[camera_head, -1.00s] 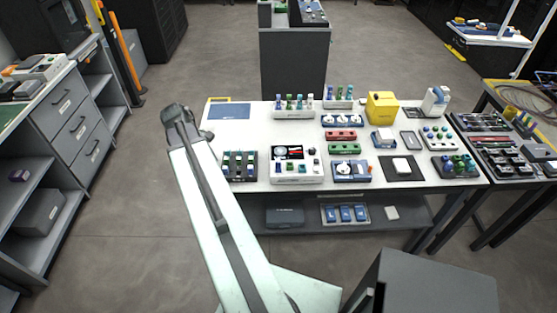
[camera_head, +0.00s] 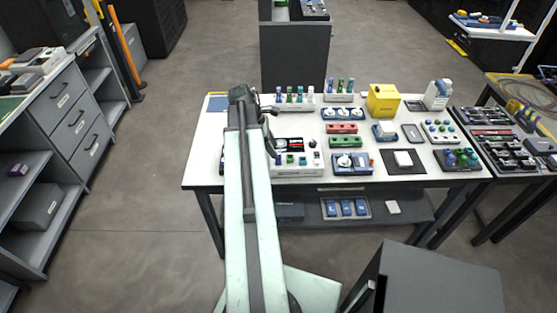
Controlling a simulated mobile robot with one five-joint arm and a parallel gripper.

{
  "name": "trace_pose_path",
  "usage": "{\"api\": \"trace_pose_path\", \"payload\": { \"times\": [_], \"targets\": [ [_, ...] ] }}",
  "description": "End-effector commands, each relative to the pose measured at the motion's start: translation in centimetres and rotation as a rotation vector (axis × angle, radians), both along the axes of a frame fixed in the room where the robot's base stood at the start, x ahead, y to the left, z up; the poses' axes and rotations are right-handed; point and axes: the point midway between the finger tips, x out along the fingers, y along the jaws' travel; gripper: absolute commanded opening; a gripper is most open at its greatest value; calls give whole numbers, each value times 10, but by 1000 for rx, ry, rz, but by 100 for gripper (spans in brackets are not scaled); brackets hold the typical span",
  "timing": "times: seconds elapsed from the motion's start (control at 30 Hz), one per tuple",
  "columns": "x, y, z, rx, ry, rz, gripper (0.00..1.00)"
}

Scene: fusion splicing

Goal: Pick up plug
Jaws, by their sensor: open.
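I cannot tell which small piece is the plug. Upright blue, green and white pieces (camera_head: 290,94) stand in a rack at the back of the white table (camera_head: 205,165). More small green and purple pieces (camera_head: 291,160) are at the front of a white device (camera_head: 297,170). My gripper (camera_head: 271,133) is open, small and dark at the end of my arm, over the table's left part beside the device's left edge. No piece shows between its jaws. My arm hides most of the dark rack on the table's left.
Several trays and small fixtures fill the table's middle and right. A blue mat at the back left is partly hidden by my arm. A grey drawer cabinet (camera_head: 75,120) stands at the left.

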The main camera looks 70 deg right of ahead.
Motion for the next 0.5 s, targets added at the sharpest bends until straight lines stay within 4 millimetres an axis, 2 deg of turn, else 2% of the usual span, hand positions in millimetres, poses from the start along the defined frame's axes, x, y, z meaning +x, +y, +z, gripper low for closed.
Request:
{"api": "trace_pose_path", "payload": {
  "times": [0.03, 0.13, 0.2, 0.4, 0.43, 0.5],
  "targets": [
    [-5, -1, -17, 1, 0, -1, 45],
    [-12, -4, -33, -1, 0, -2, 45],
    [-14, -5, -38, -1, 0, -2, 45],
    [-15, -6, -33, 0, 0, -1, 45],
    [-15, -6, -33, 0, 0, -1, 40],
    [-15, -6, -33, 0, 0, -1, 20]
  ]
}}
